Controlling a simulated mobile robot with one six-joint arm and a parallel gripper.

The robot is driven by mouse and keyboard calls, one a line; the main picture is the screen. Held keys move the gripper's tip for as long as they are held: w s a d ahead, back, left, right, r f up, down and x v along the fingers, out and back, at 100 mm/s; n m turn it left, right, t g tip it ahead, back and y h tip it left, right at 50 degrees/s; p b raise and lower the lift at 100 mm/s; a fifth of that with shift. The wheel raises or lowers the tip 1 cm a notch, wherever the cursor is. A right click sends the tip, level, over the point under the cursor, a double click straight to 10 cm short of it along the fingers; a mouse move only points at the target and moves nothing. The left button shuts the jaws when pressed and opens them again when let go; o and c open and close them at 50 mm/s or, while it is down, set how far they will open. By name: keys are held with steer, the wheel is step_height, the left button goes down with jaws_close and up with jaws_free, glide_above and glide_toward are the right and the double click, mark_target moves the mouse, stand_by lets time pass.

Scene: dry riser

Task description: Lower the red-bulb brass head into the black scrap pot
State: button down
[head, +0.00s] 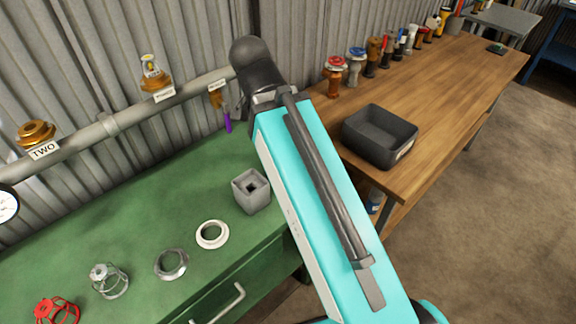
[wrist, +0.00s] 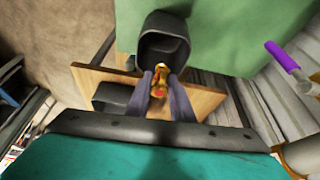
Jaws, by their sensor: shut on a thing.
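In the wrist view my gripper (wrist: 161,78) is shut on the brass head (wrist: 160,72), a small golden piece with a red spot near its bulb end. The black scrap pot (wrist: 163,22) is a dark open container just beyond the fingertips, its mouth facing the camera. The brass head overlaps the near side of the pot's mouth in the picture. I cannot tell its height over the rim or whether it touches. In the head view my arm hides the gripper, the brass head and the pot.
The green bench (head: 120,215) holds a grey square holder (head: 251,191), a white ring (head: 212,235), a metal ring (head: 171,263) and wire cages. On the wooden table (head: 445,90) are a dark tray (head: 380,135) and a row of valve heads.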

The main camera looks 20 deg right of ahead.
step_height(320, 180, down, 8)
steer(key=b, duration=0.7)
steer(key=shift+r, duration=0.15)
stand_by(1.2)
steer(key=shift+f+b, duration=2.35)
steer(key=shift+b, duration=0.15)
stand_by(3.1)
